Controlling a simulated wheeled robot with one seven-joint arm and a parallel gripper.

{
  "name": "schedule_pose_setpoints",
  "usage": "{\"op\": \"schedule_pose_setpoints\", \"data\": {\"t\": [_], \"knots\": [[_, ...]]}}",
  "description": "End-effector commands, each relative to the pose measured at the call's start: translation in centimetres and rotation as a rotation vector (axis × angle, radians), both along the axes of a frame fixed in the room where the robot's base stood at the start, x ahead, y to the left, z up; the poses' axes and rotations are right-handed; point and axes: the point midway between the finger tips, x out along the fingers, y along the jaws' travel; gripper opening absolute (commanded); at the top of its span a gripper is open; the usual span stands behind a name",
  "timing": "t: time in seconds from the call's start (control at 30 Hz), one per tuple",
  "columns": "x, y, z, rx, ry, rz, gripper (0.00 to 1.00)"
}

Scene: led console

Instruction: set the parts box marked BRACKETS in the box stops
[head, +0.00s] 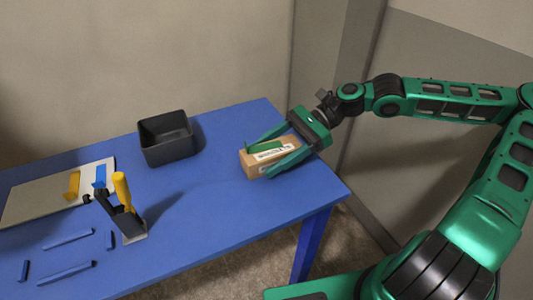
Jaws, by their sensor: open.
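A brown parts box (250,161) with a white label sits on the blue table near its right end. The label's lettering is too small to read. My gripper (259,160) is open, with its green fingers on either side of the box. I cannot tell whether the fingers touch it. The gripper partly hides the box's top and right end. Several low blue strips, which look like the box stops (69,240), lie at the table's front left around an empty patch.
A dark open bin (168,153) stands at the back middle. A dark holder (130,224) with a yellow-handled tool stands just right of the strips. A pale board (38,200) with yellow and blue pieces lies at the left. The table's front middle is clear.

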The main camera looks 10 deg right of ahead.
Motion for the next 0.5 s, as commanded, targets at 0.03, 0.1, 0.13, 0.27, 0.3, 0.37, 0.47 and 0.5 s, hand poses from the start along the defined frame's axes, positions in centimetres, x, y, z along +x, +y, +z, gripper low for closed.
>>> {"op": "schedule_pose_setpoints", "data": {"t": [0.03, 0.1, 0.13, 0.27, 0.3, 0.37, 0.47, 0.5], "knots": [[0.0, 0.0, 0.0, 0.0, 0.0, 0.0, 0.65], [0.0, 0.0, 0.2, 0.0, 0.0, 0.0, 0.65], [0.1, -0.2, 0.2, 0.0, 0.0, -0.001, 0.65], [0.5, -1.4, 0.7, -0.001, -0.001, -0.004, 0.65], [0.7, -2.0, 1.0, -0.001, -0.001, -0.005, 0.65], [1.0, -3.1, 1.4, -0.003, -0.002, -0.005, 0.65], [1.6, -4.9, 2.2, -0.001, -0.001, -0.005, 0.65], [1.7, -5.6, 2.5, -0.002, -0.002, -0.005, 0.65]]}}
